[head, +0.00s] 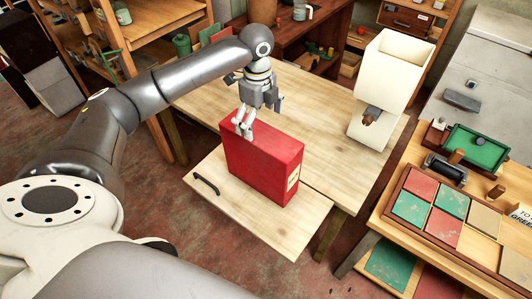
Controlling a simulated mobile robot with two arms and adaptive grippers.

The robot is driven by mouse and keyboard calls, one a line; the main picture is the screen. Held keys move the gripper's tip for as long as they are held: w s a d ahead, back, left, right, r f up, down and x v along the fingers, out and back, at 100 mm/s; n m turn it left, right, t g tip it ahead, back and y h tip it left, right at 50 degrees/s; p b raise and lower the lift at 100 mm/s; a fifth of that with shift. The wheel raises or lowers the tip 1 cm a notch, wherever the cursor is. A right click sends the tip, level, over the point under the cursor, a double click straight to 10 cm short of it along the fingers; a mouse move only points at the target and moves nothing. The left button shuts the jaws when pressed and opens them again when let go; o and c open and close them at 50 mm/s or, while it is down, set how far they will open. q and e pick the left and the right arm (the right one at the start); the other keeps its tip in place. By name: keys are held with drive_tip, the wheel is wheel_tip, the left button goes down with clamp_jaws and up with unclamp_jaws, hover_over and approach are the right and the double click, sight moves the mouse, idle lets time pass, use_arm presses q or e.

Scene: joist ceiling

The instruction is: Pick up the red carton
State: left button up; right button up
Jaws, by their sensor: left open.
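The red carton (265,163) stands upright on a pale wooden board with a dark handle, at the near edge of the wooden table (315,115). A pale label shows on its right narrow side. My left gripper (243,129) is open, pointing down at the carton's upper left corner. Its fingers overlap that corner in the picture; I cannot tell whether they touch it or are just above. My right gripper does not show.
A cream box-like object (394,70) stands at the table's right end. A second table at right holds a tray with coloured tiles (440,208) and a green tray (478,148). Shelves stand behind. The board (260,219) is bare in front of the carton.

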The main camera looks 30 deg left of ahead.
sight(258, 133)
use_arm(q)
drive_tip(key=f, duration=0.1)
drive_tip(key=s+f, duration=0.1)
drive_tip(key=f, duration=0.1)
drive_tip(key=shift+f+p, duration=0.25)
drive_tip(key=shift+p, duration=0.1)
drive_tip(key=f+p, duration=0.1)
drive_tip(key=f, duration=0.3)
drive_tip(key=shift+w+d+f+p, duration=0.2)
drive_tip(key=shift+p, duration=0.2)
drive_tip(key=shift+f, duration=0.3)
drive_tip(key=shift+c, duration=0.6)
drive_tip(key=c, duration=1.7)
drive_tip(key=shift+c, duration=0.4)
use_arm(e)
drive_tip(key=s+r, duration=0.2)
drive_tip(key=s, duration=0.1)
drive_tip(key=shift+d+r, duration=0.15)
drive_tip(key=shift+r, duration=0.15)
use_arm(q)
drive_tip(key=shift+r, duration=0.1)
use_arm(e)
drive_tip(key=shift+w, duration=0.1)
